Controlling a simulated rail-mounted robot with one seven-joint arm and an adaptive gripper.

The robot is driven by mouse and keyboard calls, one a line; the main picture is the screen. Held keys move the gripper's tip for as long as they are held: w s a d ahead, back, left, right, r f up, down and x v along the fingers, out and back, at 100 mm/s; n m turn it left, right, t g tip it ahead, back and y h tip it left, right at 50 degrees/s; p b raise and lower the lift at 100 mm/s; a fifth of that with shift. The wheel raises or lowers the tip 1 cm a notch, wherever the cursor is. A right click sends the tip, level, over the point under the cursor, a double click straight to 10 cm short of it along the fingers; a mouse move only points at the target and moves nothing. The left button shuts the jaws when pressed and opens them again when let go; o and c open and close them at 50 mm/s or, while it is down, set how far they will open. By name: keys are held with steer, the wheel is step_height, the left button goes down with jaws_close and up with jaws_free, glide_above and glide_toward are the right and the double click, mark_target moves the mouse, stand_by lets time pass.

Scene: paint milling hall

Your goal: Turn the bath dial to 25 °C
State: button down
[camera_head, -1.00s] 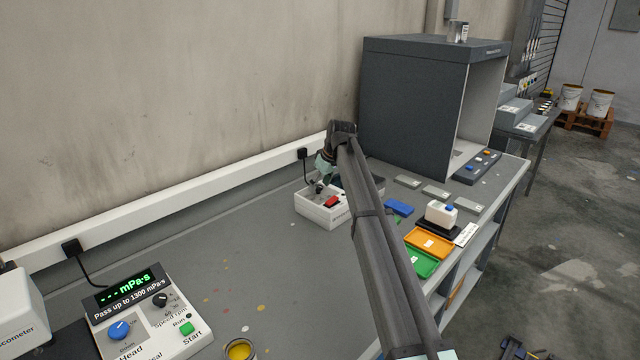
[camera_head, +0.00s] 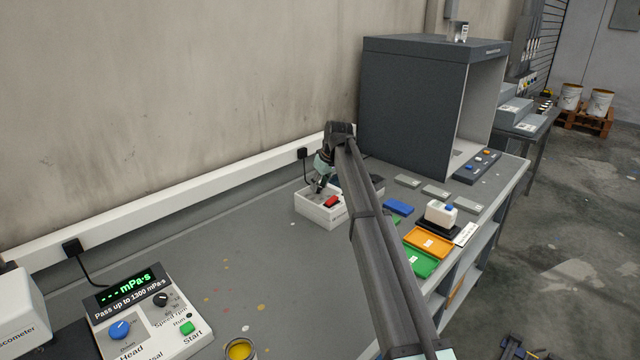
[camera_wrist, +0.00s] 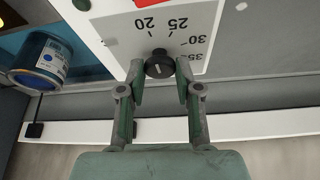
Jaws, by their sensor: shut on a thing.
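The bath dial is a round black knob (camera_wrist: 159,66) on a white control box, with upside-down marks 20, 25, 30 and 35 around it in the wrist view. A short light line shows on the knob, but I cannot tell surely which mark it points to. My gripper (camera_wrist: 160,80) has one finger on each side of the knob and is shut on it.
The head view shows a grey cabinet (camera_head: 412,108), orange tray (camera_head: 428,243) and green tray (camera_head: 420,264) to the right. The bench left of the control box is mostly clear.

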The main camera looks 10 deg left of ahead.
steer(key=m+h, duration=0.1)
steer(key=m, duration=0.2)
steer(key=m+t+h+p, duration=0.1)
steer(key=m, duration=0.2)
steer(key=shift+s+a+m, duration=0.15)
steer(key=shift+a+m, duration=0.05)
steer(key=shift+m, duration=0.1)
stand_by(0.4)
steer(key=c, duration=0.8)
jaws_free()
steer(key=shift+f, duration=0.1)
steer(key=shift+o, duration=0.2)
steer(key=v, duration=1.2)
steer(key=shift+s, duration=0.25)
